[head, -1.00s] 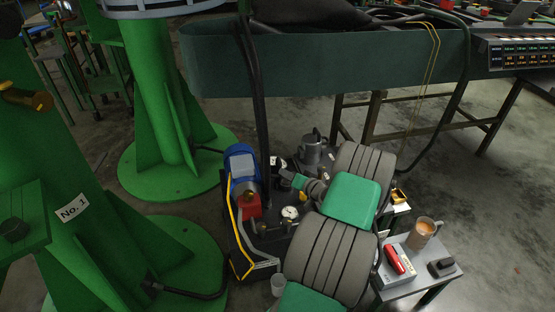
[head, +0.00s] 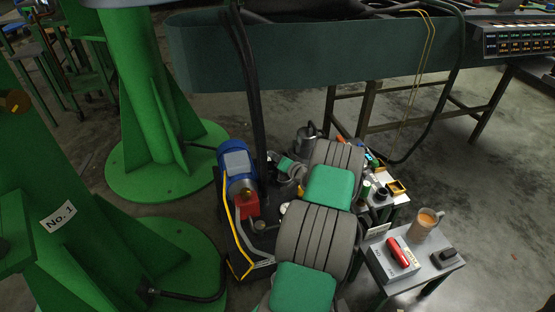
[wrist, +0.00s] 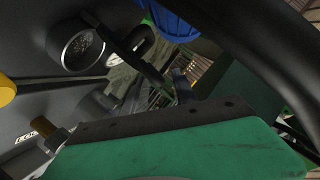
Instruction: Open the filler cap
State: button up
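The hydraulic unit stands on the floor in the middle of the head view, with a blue motor (head: 236,165) and a red block (head: 245,207). My arm reaches over it and covers much of its top. My gripper (head: 286,168) is small and partly hidden there, beside the unit's top; its fingers cannot be made out. In the wrist view a green part with a dark bolted plate fills the bottom. Beyond it are a dial gauge (wrist: 84,46), a brass fitting (wrist: 56,137) and a yellow knob (wrist: 5,90). I cannot pick out the filler cap with certainty.
A grey can (head: 306,140) stands behind my arm. Black hoses (head: 250,100) rise behind the motor. Green columns (head: 145,90) stand left.

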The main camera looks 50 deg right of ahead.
grip_shut()
jog(key=shift+a, duration=0.1)
dwell(1.2)
